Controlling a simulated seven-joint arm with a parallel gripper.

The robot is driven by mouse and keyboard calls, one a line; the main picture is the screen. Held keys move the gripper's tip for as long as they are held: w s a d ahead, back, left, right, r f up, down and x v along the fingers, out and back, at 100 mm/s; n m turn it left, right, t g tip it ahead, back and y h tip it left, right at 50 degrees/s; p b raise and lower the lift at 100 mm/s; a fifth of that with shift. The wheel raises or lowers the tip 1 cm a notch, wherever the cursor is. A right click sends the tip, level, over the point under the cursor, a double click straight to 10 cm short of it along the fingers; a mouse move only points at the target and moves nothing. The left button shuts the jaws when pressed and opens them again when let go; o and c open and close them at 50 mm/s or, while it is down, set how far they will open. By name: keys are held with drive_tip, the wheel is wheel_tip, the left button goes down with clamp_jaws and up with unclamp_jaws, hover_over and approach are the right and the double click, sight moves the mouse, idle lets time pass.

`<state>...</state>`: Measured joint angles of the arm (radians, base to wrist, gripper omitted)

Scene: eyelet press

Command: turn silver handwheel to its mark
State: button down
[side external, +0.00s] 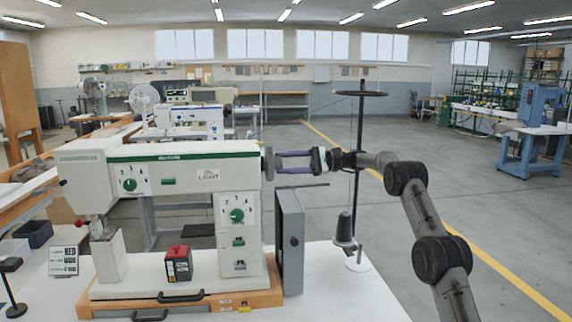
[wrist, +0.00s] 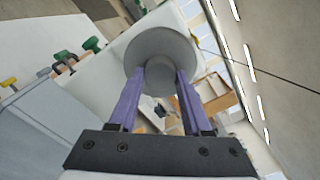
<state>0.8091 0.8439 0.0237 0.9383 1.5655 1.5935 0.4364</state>
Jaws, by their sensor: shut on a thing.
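The silver handwheel (side external: 268,163) is at the right end of the white and green machine (side external: 215,185) in the side external view. In the wrist view the handwheel (wrist: 160,52) is a grey disc with a smaller round hub facing me. My gripper (side external: 280,163) comes in level from the right. Its two purple fingers (wrist: 160,80) are shut on the handwheel, one on each side of the hub. The fingertips are partly hidden against the wheel. I cannot make out the mark in either view.
A grey upright panel (side external: 290,240) stands below my gripper, beside the machine. A black thread stand (side external: 358,180) with a dark cone (side external: 344,230) rises close behind my wrist. A red and black box (side external: 178,262) and a small lettered sign (side external: 63,261) stand at the front.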

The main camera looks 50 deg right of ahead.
drive_tip(key=n, duration=1.3)
drive_tip(key=shift+n, duration=0.3)
idle(0.4)
drive_tip(key=shift+c, duration=1.7)
unclamp_jaws()
drive_tip(key=shift+r, duration=0.1)
drive_tip(key=v, duration=1.4)
